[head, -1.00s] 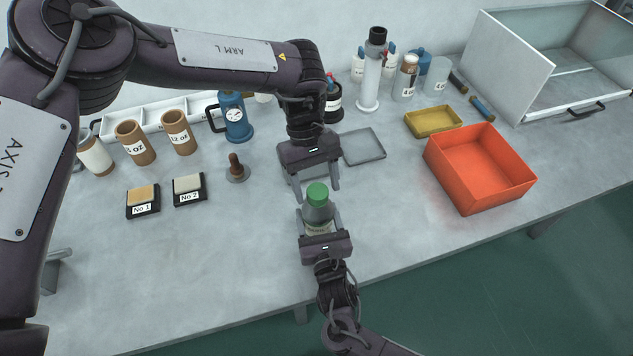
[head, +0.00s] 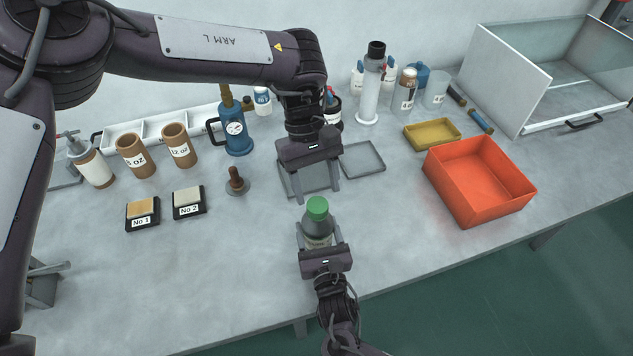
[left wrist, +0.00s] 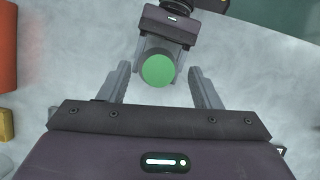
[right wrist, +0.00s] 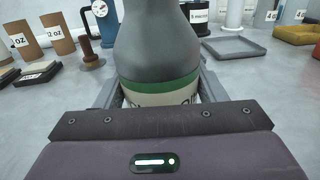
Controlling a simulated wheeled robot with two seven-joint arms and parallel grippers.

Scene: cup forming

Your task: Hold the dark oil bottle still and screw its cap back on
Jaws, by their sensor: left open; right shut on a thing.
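The dark oil bottle (head: 317,228) stands upright near the table's front edge, with a green cap (head: 317,206) on its top. My right gripper (head: 319,243) is shut on the bottle's body from the front; the bottle also fills the middle of the right wrist view (right wrist: 160,60). My left gripper (head: 317,194) is open and empty, just behind and above the bottle, with its fingers pointing down. In the left wrist view the green cap (left wrist: 158,71) shows between and beyond the open fingertips (left wrist: 160,78). How tightly the cap sits is hidden.
An orange bin (head: 478,182) and a yellow tray (head: 432,134) are at the right. A stamp-like tool (head: 236,182), brown cups and two labelled blocks stand at the left. The table's front left is clear.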

